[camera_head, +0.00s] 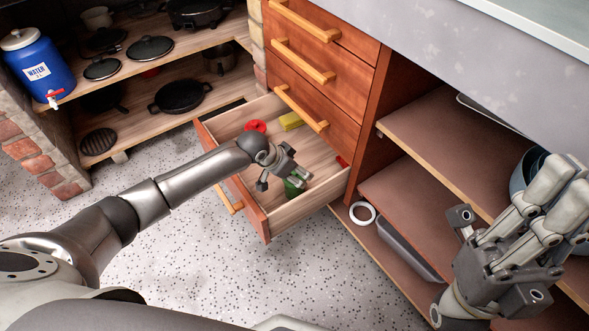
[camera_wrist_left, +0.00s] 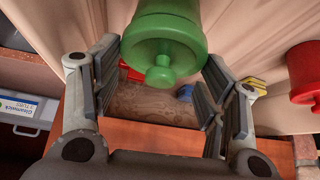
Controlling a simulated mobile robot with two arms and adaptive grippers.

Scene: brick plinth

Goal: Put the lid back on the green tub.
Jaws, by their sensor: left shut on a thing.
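A green piece with a round knob (camera_wrist_left: 165,55) sits between the fingers of my left gripper (camera_wrist_left: 160,105) in the left wrist view. My left gripper is shut on it. In the head view my left gripper (camera_head: 280,177) is low over the open drawer (camera_head: 232,128), and a bit of the green piece (camera_head: 293,188) shows below the fingers.
In the drawer lie a red piece (camera_head: 255,126) and a yellow block (camera_head: 291,120) near the back, and another red bit (camera_head: 342,161) at the right wall. A white ring (camera_head: 362,213) and a grey tray (camera_head: 405,248) are on the low shelf. A blue water jug (camera_head: 38,68) stands left.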

